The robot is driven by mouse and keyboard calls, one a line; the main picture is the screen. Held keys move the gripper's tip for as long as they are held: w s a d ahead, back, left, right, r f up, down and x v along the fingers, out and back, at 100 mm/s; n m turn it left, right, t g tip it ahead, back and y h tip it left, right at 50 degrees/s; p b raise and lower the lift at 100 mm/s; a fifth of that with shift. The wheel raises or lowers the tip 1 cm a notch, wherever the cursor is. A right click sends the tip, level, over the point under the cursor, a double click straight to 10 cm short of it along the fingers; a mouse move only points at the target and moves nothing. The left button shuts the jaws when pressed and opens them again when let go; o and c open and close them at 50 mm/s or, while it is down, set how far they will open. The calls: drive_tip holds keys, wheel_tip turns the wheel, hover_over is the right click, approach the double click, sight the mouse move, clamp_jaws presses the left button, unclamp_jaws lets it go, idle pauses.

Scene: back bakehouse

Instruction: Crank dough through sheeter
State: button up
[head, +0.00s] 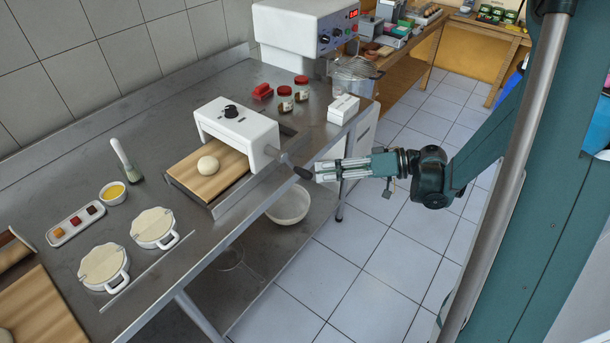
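The dough sheeter (238,130) is a white housing with a black knob, standing on the steel counter. A round ball of dough (208,165) sits on its wooden infeed board (190,178), just in front of the housing. The crank (284,158) sticks out from the housing's right side, with a dark handle (303,172) at its end. My gripper (318,171) is at the handle's right, pointing left, its fingertips at or very near the handle. I cannot tell whether the fingers are closed on it.
A white box (343,108) stands near the counter's right edge. A white bowl (288,204) is on the lower shelf. Tiled floor is clear.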

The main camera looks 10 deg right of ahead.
sight(305, 174)
drive_tip(key=shift+b+x, duration=0.75)
drive_tip(key=shift+x, duration=2.85)
clamp_jaws()
drive_tip(key=shift+d+r, duration=0.1)
drive_tip(key=shift+r, duration=0.1)
